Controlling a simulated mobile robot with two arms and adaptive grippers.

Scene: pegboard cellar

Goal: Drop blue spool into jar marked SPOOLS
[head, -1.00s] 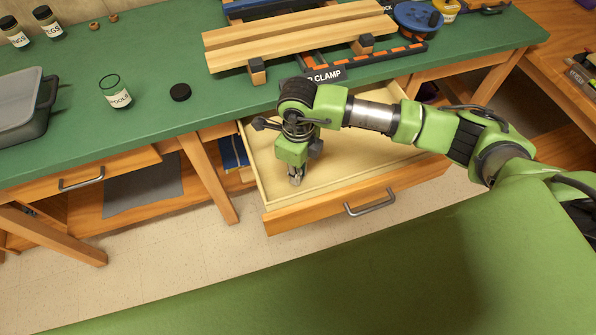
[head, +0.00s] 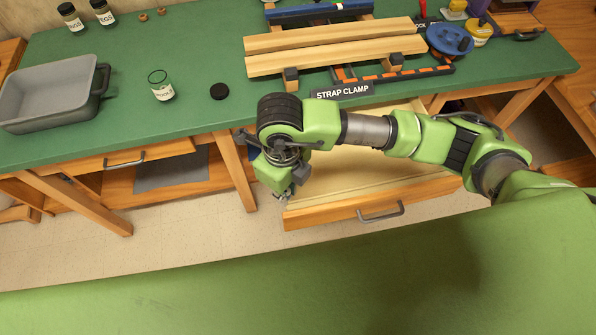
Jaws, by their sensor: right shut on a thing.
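My right gripper (head: 284,202) points down at the left front corner of the open drawer (head: 350,208), below the bench top. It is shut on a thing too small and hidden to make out. I cannot pick out the blue spool. The glass jar (head: 161,87) stands upright and open on the green bench top, up and left of my gripper. Its label (head: 163,95) is partly readable and ends like SPOOLS. My left gripper is not in view.
A black lid (head: 219,91) lies right of the jar. A grey bin (head: 55,100) stands to its left, two lidded jars (head: 72,18) behind. Clamped planks (head: 340,50) and a STRAP CLAMP sign (head: 343,90) lie to the right. The bench between jar and front edge is clear.

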